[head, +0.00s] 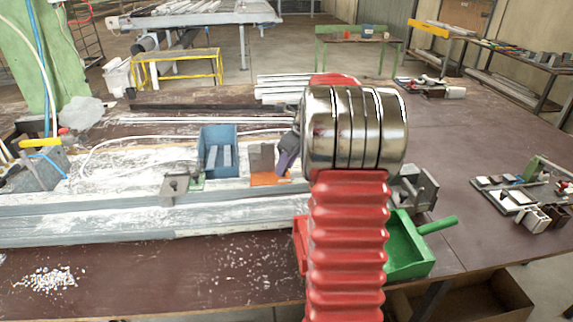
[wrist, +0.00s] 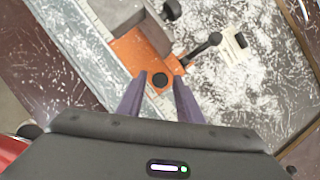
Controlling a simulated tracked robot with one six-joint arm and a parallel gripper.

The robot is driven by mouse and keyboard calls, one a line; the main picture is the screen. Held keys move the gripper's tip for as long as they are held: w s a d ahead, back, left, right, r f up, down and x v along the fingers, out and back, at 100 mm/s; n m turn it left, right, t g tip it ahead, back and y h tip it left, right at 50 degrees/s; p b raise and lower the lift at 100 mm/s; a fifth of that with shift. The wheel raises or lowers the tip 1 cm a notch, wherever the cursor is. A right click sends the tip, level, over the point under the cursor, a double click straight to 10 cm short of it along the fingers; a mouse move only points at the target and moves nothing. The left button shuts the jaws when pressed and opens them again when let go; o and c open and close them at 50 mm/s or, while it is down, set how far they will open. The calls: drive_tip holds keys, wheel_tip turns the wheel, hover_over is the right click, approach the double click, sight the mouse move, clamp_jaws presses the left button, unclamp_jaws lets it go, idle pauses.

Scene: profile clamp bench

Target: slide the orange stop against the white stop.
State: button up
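The orange stop (head: 270,179) sits on the pale profile bed, with a brown-grey upright plate behind its orange base. In the wrist view, its orange base (wrist: 132,48) carries a round black knob and lies at a slant, with a black lever beside it. My gripper (wrist: 160,76) has its two purple fingers apart at the knobbed orange corner, one on each side; no firm contact can be made out. It also shows in the head view (head: 285,162), just right of the upright. The white stop cannot be made out with certainty; a small white slotted piece (wrist: 237,48) lies right of the lever.
A blue bin (head: 218,152) stands left of the orange stop, and a grey metal block (head: 175,188) is farther left. A green dustpan (head: 408,250) is at the front right. White chips litter the table and bed. My red arm hides part of the right side.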

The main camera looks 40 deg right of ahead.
clamp_jaws()
idle(0.3)
idle(0.3)
